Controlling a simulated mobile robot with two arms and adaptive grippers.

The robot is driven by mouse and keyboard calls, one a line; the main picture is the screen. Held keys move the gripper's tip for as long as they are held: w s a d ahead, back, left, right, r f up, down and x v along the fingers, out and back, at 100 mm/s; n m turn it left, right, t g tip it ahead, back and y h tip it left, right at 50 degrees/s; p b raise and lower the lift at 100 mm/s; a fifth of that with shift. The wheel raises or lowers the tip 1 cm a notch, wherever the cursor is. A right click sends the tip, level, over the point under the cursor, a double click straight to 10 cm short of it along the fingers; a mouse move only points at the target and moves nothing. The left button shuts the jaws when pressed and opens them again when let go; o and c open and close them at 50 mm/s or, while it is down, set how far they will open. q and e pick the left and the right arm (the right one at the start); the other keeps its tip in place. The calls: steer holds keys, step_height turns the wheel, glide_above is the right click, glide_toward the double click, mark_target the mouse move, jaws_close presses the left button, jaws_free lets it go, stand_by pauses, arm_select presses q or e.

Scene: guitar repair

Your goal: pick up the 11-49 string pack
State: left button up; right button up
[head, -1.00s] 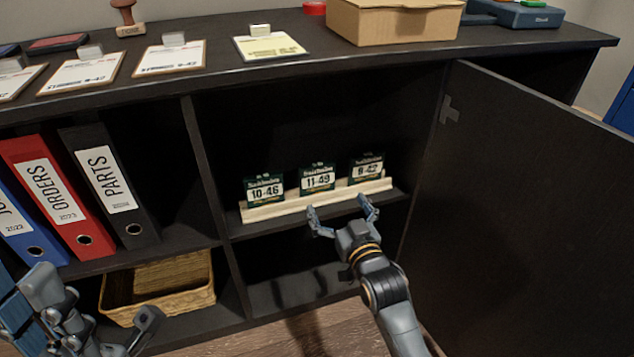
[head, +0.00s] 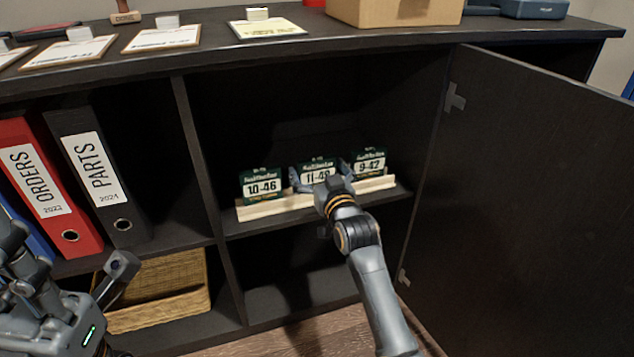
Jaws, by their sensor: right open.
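Three dark green string packs with white labels stand in a row in a pale wooden holder (head: 272,207) on the cabinet's middle shelf. The 11-49 pack (head: 318,165) is in the middle, the 10-46 pack (head: 261,186) on the left and the 9-42 pack (head: 370,161) on the right. My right gripper (head: 320,177) is open, with a finger at each side of the 11-49 pack. It hides the pack's lower part, and I cannot tell if the fingers touch it. My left gripper (head: 112,285) is at the lower left, away from the packs; its jaw state is unclear.
An open cabinet door (head: 520,200) stands to the right of the shelf. Binders, including a red one (head: 50,185) and a black one (head: 98,178), stand left of the divider. A wicker basket (head: 165,290) sits below. A cardboard box (head: 395,10) and clipboards are on top.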

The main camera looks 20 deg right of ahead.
steer(key=c, duration=0.9)
steer(key=shift+c, duration=0.2)
steer(key=shift+r, duration=0.1)
